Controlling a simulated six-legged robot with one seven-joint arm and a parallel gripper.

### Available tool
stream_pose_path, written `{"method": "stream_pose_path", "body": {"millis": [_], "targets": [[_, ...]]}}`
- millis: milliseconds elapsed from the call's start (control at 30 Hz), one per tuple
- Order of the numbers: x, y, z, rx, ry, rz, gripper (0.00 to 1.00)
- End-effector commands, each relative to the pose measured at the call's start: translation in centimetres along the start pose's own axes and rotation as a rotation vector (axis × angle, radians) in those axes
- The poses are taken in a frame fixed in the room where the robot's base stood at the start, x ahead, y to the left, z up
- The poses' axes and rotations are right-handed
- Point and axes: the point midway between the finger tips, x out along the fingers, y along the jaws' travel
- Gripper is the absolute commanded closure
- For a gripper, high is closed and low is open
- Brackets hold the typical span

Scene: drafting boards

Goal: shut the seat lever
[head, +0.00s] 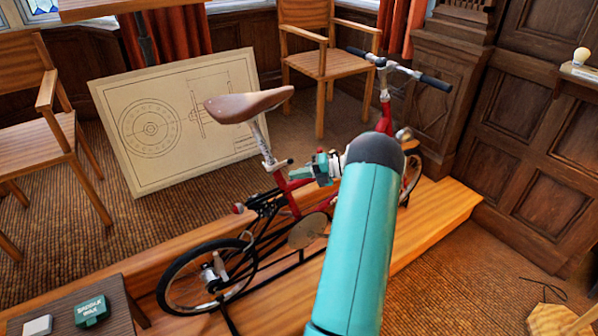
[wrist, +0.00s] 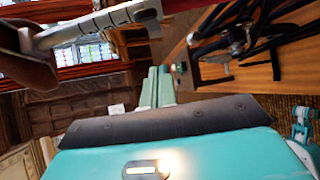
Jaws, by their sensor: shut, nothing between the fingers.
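A red folding bicycle (head: 300,200) stands upright on a wooden platform, its brown saddle (head: 248,104) on a silver seat post (head: 262,143). The seat lever (head: 281,164) is a small grey piece with a dark tip at the foot of the post, sticking out to the right. My gripper (head: 298,174) is just right of and slightly below it, with a small gap or light contact; I cannot tell which. In the wrist view the teal fingers (wrist: 157,86) are together and empty. The seat post (wrist: 90,25) crosses the upper left there, with the clamp (wrist: 147,13) at its end.
My teal arm hides part of the bicycle's front. The wooden platform (head: 440,222) runs under the bicycle. A drawing board (head: 220,80) leans behind it, with chairs (head: 325,55) around. A small table (head: 75,310) with a green wax tin (head: 91,311) is at the lower left.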

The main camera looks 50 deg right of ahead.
Motion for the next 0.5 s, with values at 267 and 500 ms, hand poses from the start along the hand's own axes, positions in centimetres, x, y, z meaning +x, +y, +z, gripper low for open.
{"method": "stream_pose_path", "body": {"millis": [267,500], "targets": [[-2.1,0.0,1.3,-0.004,0.0,-0.001,1.0],[-5.4,-0.1,4.0,-0.005,0.002,-0.001,1.0]]}}
